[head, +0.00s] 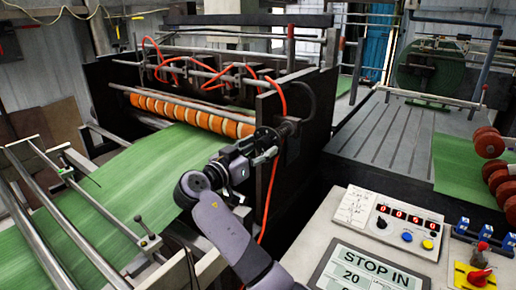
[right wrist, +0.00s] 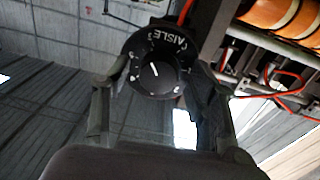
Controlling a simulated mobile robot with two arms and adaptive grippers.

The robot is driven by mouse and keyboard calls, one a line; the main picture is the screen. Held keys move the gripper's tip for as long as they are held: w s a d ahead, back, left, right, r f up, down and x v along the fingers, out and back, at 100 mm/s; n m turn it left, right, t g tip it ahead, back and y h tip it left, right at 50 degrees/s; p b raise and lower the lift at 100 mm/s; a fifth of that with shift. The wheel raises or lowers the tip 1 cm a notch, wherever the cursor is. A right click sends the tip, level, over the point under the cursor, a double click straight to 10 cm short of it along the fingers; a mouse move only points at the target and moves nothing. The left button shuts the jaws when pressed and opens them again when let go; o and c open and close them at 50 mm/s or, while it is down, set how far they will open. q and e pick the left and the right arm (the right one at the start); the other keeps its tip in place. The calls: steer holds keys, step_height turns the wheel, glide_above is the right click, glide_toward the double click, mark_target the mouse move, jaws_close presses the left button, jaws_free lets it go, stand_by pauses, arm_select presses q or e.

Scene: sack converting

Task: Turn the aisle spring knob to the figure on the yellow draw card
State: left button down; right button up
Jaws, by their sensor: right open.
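In the right wrist view the aisle spring knob (right wrist: 155,72) is a black round knob on a black dial marked AISLE. Its white pointer line points up and slightly left. Figures ring the dial, but most are too small to read. My right gripper (right wrist: 153,80) is open, with one finger on each side of the dial; I cannot tell whether they touch it. In the head view my right gripper (head: 268,142) is at the near right end of the roller frame, and the knob cannot be made out there. I cannot identify a yellow draw card. My left gripper is out of view.
Orange rollers (head: 190,112) and green web (head: 130,180) lie left of my arm.

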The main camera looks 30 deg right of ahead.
steer(key=shift+c, duration=0.3)
steer(key=c, duration=1.1)
